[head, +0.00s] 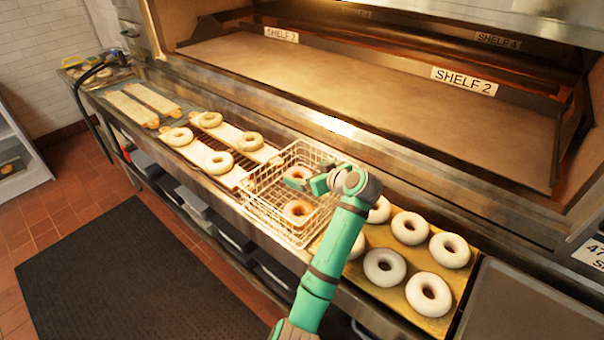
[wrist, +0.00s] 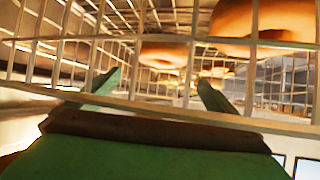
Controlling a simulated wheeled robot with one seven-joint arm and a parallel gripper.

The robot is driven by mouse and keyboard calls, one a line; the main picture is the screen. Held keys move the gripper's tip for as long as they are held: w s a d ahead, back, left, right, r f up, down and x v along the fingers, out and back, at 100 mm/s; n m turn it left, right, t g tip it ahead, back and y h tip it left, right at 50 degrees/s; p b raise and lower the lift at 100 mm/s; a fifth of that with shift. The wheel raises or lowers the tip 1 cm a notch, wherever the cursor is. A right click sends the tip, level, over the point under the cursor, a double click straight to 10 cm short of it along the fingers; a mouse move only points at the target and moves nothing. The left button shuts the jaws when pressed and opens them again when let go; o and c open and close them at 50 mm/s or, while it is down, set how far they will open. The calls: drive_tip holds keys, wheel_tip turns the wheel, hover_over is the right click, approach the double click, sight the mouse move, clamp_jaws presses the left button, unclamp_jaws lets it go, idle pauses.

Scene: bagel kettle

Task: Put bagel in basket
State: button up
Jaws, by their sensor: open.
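The wire basket (head: 268,220) stands on the counter in the middle of the head view. Two browned bagels show inside it, one toward the back (head: 297,174) and one toward the front (head: 298,211). My gripper (head: 317,184) is at the basket's right side, its fingers pointing left over the basket. In the wrist view the fingers (wrist: 160,90) are apart with nothing between them. Basket wires (wrist: 150,105) cross close by them, and browned bagels (wrist: 265,22) show beyond the wires. Whether the fingers touch the wires I cannot tell.
A tray (head: 463,282) of several pale bagels (head: 410,228) lies right of the basket, partly hidden by my arm. Several bagels (head: 217,162) lie on long boards (head: 195,152) to the left. The oven opening with shelf labels (head: 464,80) is behind the counter.

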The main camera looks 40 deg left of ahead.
drive_tip(key=v, duration=0.7)
drive_tip(key=shift+d+r, duration=0.15)
drive_tip(key=shift+d, duration=0.1)
drive_tip(key=shift+s, duration=0.1)
